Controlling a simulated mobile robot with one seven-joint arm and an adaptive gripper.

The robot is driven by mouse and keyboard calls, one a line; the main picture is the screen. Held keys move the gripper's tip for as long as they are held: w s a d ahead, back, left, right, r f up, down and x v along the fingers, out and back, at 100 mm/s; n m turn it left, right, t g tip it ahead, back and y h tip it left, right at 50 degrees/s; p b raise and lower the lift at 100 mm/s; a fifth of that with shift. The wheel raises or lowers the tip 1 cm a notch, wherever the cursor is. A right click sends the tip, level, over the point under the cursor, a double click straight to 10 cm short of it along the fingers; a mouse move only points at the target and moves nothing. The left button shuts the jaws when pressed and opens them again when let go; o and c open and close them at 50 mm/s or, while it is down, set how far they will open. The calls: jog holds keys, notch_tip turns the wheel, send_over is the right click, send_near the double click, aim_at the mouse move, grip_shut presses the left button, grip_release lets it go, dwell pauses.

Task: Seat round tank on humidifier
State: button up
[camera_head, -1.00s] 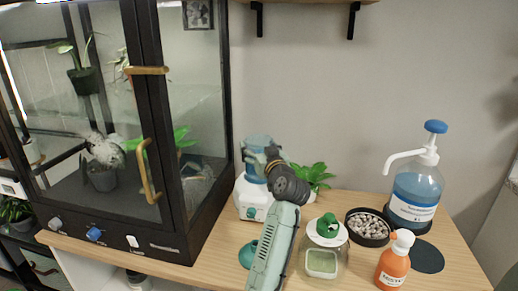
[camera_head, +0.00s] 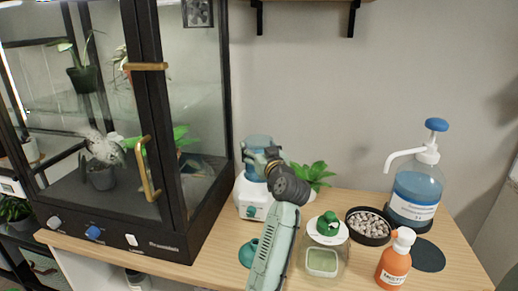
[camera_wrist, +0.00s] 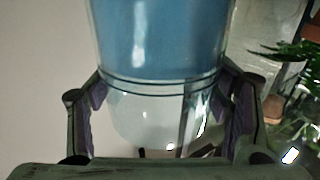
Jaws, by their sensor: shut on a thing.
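The round tank (camera_head: 258,143) is translucent blue and stands upright over the white humidifier base (camera_head: 250,199), which has a round teal knob on its front. My gripper (camera_head: 262,162) is shut on the tank from the front right in the head view. In the wrist view, its two fingers (camera_wrist: 160,105) lie on either side of the tank (camera_wrist: 158,40), near a dark ring low on its wall. My gripper partly hides the place where tank and base meet, so I cannot tell whether the tank is fully seated.
A glass cabinet (camera_head: 170,247) stands close on the left. A green plant (camera_head: 316,174) is right behind my wrist. A lidded jar (camera_head: 324,262), a dish of pebbles (camera_head: 369,228), an orange bottle (camera_head: 394,264) and a blue pump bottle (camera_head: 415,196) fill the right side.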

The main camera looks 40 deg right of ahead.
jog(key=shift+f, duration=0.2)
jog(key=o, duration=1.6)
jog(key=shift+o, duration=0.3)
jog(key=shift+f, duration=0.2)
jog(key=b+v, duration=0.1)
jog(key=v, duration=1)
jog(key=shift+r, duration=0.1)
